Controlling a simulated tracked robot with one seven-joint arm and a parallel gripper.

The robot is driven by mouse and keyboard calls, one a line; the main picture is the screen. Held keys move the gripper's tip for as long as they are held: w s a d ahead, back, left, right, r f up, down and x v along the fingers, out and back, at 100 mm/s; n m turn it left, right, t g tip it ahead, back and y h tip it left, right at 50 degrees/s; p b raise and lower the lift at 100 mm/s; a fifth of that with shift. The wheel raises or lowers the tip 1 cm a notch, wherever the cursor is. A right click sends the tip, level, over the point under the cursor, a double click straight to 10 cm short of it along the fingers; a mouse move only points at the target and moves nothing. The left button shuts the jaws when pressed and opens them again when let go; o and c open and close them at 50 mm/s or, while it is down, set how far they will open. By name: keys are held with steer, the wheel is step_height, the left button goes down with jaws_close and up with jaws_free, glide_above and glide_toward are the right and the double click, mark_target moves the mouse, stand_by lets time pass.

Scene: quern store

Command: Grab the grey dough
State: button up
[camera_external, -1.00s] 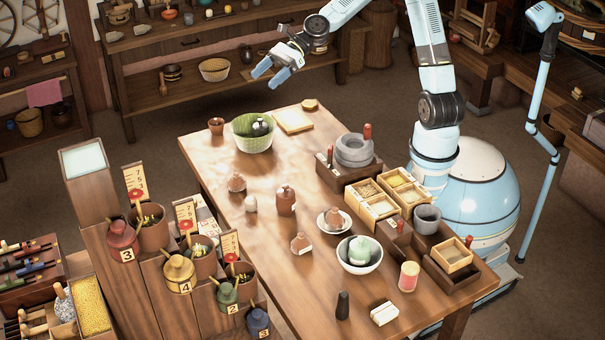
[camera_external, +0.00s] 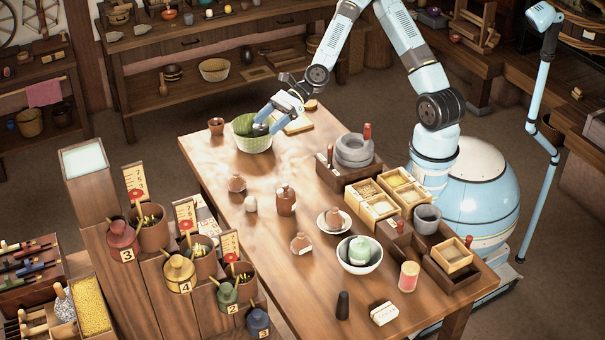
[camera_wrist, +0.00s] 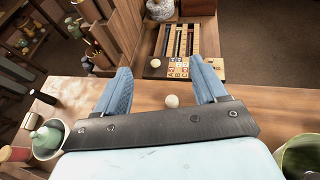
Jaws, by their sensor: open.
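My gripper (camera_external: 268,122) is open, its blue fingers pointing down over the green bowl (camera_external: 252,145) in the external view. The fingers hide part of the bowl's inside, and I cannot make out a grey dough there. The bowl's rim shows at the lower right in the wrist view (camera_wrist: 300,153). A small pale, rounded lump (camera_external: 250,204) stands on the table apart from the gripper. In the wrist view a pale ball (camera_wrist: 171,101) shows between the open fingers (camera_wrist: 162,75) but beyond them. I cannot tell whether it is the dough.
A brown cup (camera_external: 216,126) and a board (camera_external: 299,125) flank the green bowl. Brown jars (camera_external: 286,201) stand mid-table. A stone quern in a wooden tray (camera_external: 353,150) and wooden boxes (camera_external: 402,190) line the right side. The table's left part is mostly clear.

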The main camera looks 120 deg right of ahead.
glide_toward(251, 204)
steer(key=shift+w+d+f, duration=0.1)
steer(key=shift+w+f, duration=0.6)
steer(key=shift+w, duration=0.25)
steer(key=shift+w+f, duration=0.65)
steer(key=shift+w, duration=0.35)
steer(key=shift+w+f, duration=0.7)
steer(key=shift+w, duration=0.25)
steer(key=shift+c, duration=0.3)
steer(key=c, duration=1.1)
